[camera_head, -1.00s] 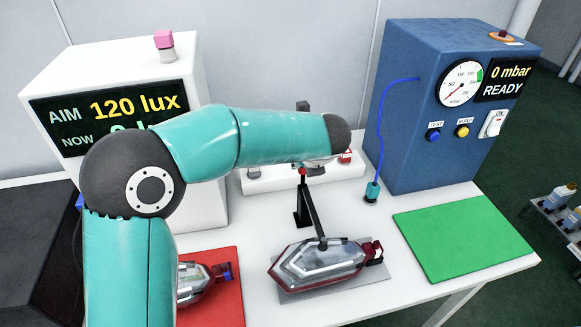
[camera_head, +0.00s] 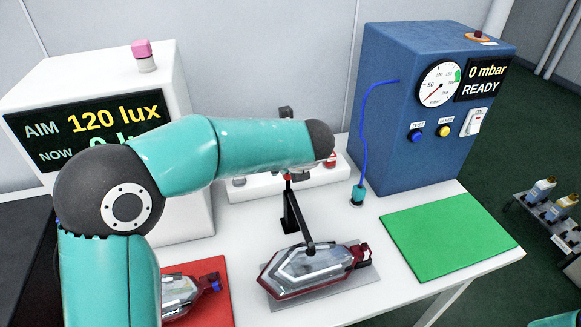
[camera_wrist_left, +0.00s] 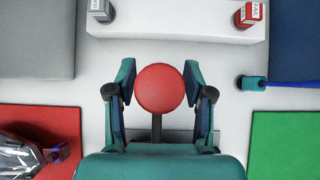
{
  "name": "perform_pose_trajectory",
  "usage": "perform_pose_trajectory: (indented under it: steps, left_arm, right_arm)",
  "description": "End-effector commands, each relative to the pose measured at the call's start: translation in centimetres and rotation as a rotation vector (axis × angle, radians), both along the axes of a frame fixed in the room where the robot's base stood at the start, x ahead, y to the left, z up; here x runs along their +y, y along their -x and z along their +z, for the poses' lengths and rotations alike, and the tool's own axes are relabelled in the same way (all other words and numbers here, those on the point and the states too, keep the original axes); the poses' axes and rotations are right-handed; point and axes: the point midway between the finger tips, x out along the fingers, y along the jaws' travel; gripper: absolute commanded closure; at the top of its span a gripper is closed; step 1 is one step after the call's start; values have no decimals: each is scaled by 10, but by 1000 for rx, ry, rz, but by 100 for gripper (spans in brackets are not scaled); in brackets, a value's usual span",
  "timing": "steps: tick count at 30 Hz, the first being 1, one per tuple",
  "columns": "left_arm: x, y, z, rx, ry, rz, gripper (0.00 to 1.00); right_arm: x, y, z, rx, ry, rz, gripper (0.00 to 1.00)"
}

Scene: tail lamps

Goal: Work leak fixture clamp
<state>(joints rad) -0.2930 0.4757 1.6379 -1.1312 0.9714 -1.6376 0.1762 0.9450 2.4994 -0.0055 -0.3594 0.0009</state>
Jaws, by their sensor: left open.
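The clamp (camera_head: 292,215) is a black post with a dark arm whose tip reaches down to the lens of a red-rimmed tail lamp (camera_head: 312,268) on a grey plate (camera_head: 355,290). Its red round knob (camera_wrist_left: 158,88) sits between the fingers of my left gripper (camera_wrist_left: 159,76) in the left wrist view. The fingers are open, one on each side, with a visible gap to the knob. In the head view my left arm's end hides the gripper and much of the clamp top. A sliver of teal, likely my right arm, shows at the bottom right; its gripper is out of view.
The blue tester (camera_head: 430,100) reads 0 mbar READY. A hose plug (camera_head: 357,195) stands before it. A green mat (camera_head: 450,235) is bare; a red mat (camera_head: 215,310) holds another lamp (camera_head: 180,295). A white block (camera_head: 245,188) lies behind the clamp. A light box (camera_head: 180,200) stands left.

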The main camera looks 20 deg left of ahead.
Motion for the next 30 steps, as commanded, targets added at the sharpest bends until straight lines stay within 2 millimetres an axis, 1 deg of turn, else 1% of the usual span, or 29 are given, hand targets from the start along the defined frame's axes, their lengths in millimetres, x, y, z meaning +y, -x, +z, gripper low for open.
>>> perform_pose_trajectory:
  steps: [5, 15, 18, 23, 30]
  left_arm:
    - [-10, 11, 19, -4, 2, -2, 48]
    - [-35, 44, 70, -4, 2, -2, 48]
    - [-41, 51, 80, -2, 1, -1, 48]
    - [-45, 56, 88, 0, 0, -1, 48]
    - [-45, 57, 89, 0, 0, -1, 48]
  right_arm:
    - [0, 0, 0, 0, 0, 0, 100]
    - [0, 0, 0, 0, 0, 0, 100]
    - [0, 0, 0, 0, 0, 0, 100]
    - [0, 0, 0, 0, 0, 0, 100]
    - [0, 0, 0, 0, 0, 0, 100]
